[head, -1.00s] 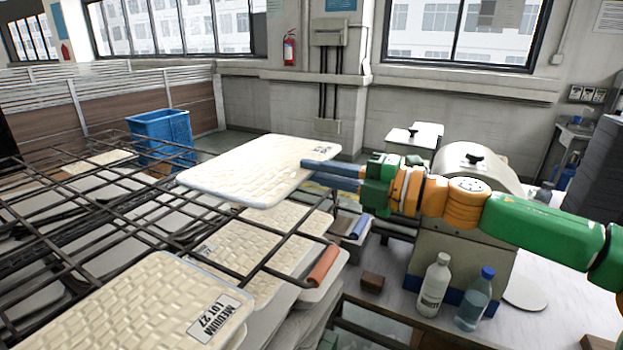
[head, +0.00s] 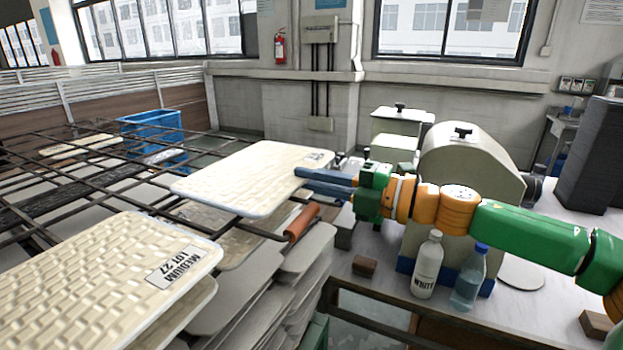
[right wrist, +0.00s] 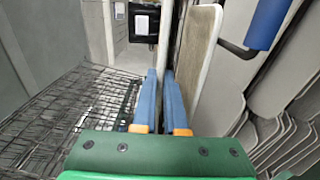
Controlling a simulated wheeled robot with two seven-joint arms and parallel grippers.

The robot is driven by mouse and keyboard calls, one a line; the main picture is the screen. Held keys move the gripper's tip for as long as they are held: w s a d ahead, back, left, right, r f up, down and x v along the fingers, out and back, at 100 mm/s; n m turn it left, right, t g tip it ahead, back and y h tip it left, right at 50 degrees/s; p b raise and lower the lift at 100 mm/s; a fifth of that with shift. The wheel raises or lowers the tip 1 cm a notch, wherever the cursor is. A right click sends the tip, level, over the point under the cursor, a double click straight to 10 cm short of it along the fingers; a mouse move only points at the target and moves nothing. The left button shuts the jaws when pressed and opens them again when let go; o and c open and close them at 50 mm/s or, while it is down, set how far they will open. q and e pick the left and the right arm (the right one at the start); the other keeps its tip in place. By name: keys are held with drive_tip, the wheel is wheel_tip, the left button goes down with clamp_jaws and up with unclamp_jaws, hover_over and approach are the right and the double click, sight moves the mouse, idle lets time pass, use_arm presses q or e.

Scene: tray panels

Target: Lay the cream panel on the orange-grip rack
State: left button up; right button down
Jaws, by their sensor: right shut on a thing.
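The cream panel (head: 245,178) has a woven texture and dark print near its far right corner. My right gripper (head: 312,180) is shut on its right edge and holds it roughly level over the black wire rack. The rack's orange grip (head: 301,222) shows just below the panel's near right corner. I cannot tell whether the panel touches the wires. In the right wrist view, the panel's edge (right wrist: 165,45) stands between the blue fingers (right wrist: 164,105). My left gripper is not in view.
Another cream panel (head: 120,275), printed MEDIUM LOT 27, lies at lower left. Pale trays (head: 265,290) are stacked below the rack. Two bottles (head: 428,265) stand on the right bench near a small brown block (head: 364,266). A blue crate (head: 152,130) stands behind the rack.

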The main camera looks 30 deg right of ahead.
drive_tip(key=shift+w, duration=0.1)
drive_tip(key=shift+f+b, duration=0.25)
drive_tip(key=shift+b, duration=0.05)
idle(0.4)
drive_tip(key=c, duration=0.9)
unclamp_jaws()
drive_tip(key=shift+f+b, duration=0.45)
drive_tip(key=shift+b, duration=0.1)
